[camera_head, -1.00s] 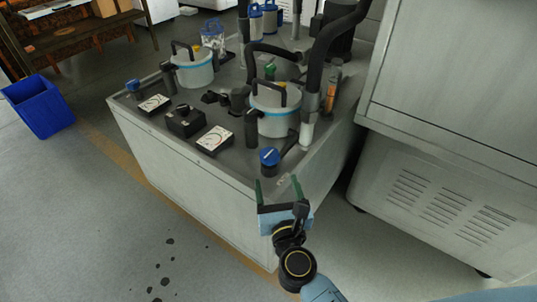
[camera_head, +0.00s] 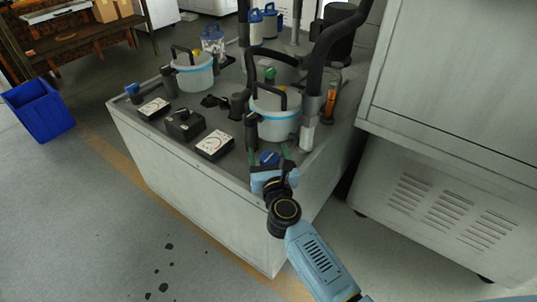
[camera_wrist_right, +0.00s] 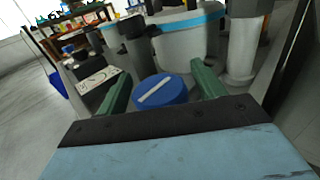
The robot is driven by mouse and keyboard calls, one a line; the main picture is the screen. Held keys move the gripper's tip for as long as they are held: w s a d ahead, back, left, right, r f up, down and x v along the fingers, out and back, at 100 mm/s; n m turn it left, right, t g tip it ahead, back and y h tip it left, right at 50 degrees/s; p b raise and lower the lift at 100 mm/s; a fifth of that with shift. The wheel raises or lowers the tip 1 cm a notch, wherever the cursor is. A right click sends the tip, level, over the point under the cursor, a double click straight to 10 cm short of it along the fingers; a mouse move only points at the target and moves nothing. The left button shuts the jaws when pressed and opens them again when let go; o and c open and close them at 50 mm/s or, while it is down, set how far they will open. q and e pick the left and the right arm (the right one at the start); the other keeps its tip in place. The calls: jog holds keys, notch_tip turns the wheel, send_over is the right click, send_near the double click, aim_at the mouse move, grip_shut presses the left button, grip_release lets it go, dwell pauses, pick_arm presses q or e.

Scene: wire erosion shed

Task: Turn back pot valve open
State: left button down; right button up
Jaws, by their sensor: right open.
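A blue round valve knob (camera_head: 269,158) with a pale bar across its top sits at the near right corner of the grey bench top, in front of a white pot with a blue band (camera_head: 275,125). In the right wrist view the knob (camera_wrist_right: 160,91) lies between the green fingers of my right gripper (camera_wrist_right: 162,84), its pale bar slanting up to the right. My right gripper (camera_head: 268,154) is open and nothing is clamped; I cannot tell whether the fingers touch the knob. Another blue knob (camera_head: 133,89) stands at the bench's left corner. My left gripper is out of view.
A second pot (camera_head: 190,75), two dials (camera_head: 214,144) and a black switch box (camera_head: 184,124) stand on the bench (camera_head: 180,175). Thick black hoses (camera_head: 316,72) rise behind the near pot. A large grey cabinet (camera_head: 455,90) bounds the right. The floor at left is mostly clear.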

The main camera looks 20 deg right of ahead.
jog(key=shift+c, duration=0.4)
jog(key=c, duration=0.9)
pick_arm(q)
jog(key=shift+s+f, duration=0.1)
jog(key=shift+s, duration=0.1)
